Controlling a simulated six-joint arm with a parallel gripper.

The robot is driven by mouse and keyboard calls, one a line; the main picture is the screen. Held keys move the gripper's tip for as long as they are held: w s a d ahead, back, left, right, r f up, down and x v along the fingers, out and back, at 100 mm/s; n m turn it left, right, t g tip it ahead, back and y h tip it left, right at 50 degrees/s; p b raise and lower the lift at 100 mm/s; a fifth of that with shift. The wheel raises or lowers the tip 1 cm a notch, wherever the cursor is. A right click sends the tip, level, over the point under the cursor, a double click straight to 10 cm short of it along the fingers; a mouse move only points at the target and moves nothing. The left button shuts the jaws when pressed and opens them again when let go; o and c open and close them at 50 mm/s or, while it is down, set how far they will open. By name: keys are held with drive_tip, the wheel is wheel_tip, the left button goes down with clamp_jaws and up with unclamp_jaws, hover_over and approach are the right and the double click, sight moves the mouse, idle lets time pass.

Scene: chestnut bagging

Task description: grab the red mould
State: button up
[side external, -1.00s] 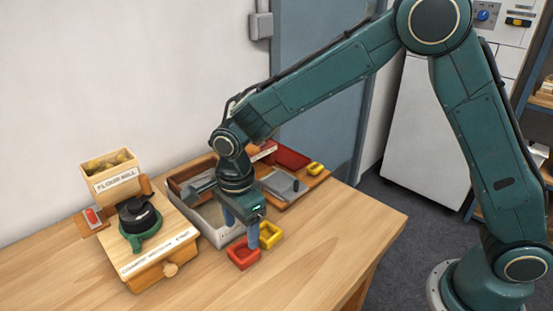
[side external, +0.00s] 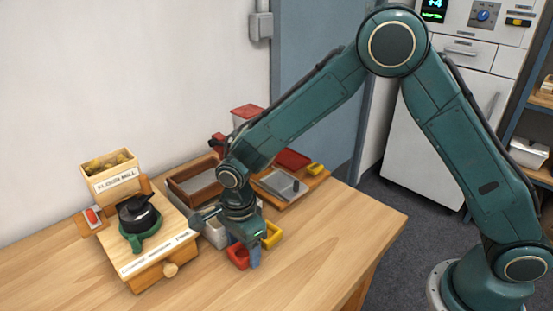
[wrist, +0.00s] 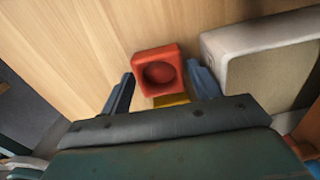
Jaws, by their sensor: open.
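The red mould (side external: 237,256) is a small square block with a round hollow, on the wooden table. In the wrist view the red mould (wrist: 158,72) lies ahead of and between the two blue fingers. My gripper (side external: 247,256) points down, low over the table at the mould; its wrist view (wrist: 160,90) shows the fingers spread, with a gap at each side of the mould. The gripper partly hides the mould in the side view, so I cannot tell whether a finger touches it. The yellow mould (side external: 272,236) stands right behind it, and a sliver shows in the wrist view (wrist: 172,100).
A grey-white tray (side external: 215,234) stands close by at the left; its rim (wrist: 250,38) is near the right finger in the wrist view. The wooden mill (side external: 150,246) is further left. A brown wooden box (side external: 194,187) stands behind. The table front is clear.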

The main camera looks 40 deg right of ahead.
sight(244, 249)
drive_tip(key=shift+f, duration=0.1)
idle(0.4)
drive_tip(key=c, duration=0.8)
wheel_tip(244, 249, up, 20)
drive_tip(key=shift+r, duration=0.1)
idle(0.3)
idle(0.6)
